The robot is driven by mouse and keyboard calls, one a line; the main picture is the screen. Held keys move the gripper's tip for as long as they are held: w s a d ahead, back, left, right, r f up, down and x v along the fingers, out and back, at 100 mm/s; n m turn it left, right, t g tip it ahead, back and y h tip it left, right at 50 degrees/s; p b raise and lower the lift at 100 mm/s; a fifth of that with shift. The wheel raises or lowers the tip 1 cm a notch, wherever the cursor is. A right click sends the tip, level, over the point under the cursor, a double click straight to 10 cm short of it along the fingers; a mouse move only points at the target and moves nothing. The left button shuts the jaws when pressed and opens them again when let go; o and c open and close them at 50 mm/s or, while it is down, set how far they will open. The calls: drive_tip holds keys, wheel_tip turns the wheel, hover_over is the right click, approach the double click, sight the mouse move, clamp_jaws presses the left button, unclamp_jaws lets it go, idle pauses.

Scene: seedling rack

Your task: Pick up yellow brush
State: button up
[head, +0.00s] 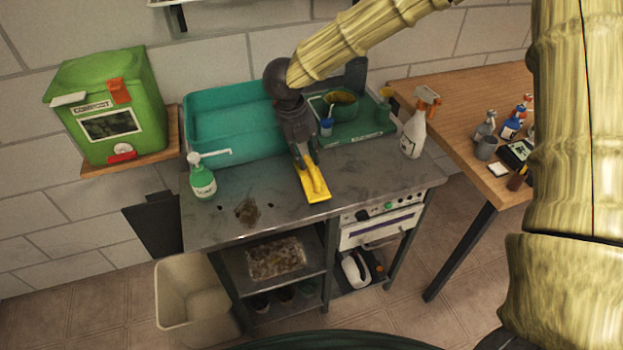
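The yellow brush (316,194) lies near the front edge of the dark metal worktop (258,183), its wide end toward the front. My gripper (307,162) reaches down from above over the rear, handle end of the brush. Its fingers are at or just above the handle and hide part of it. The view is too small to tell whether the fingers are closed on the handle or whether they touch it.
A teal basin (215,146) and a green tray (358,139) with a pot stand behind. A soap pump bottle (202,178) stands left and a spray bottle (413,135) right. A wooden table (462,97) is at right. A beige bin (188,303) is below.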

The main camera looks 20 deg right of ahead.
sight(310, 165)
drive_tip(key=shift+s+d+f+p, duration=0.2)
drive_tip(key=shift+f+p, duration=0.15)
drive_tip(key=shift+f, duration=0.2)
drive_tip(key=shift+w+d+f+p, duration=0.1)
drive_tip(key=shift+d+f+p, duration=0.15)
drive_tip(key=shift+f, duration=0.7)
drive_tip(key=shift+d+f+p, duration=0.15)
drive_tip(key=shift+f+p, duration=0.05)
drive_tip(key=shift+f, duration=0.7)
clamp_jaws()
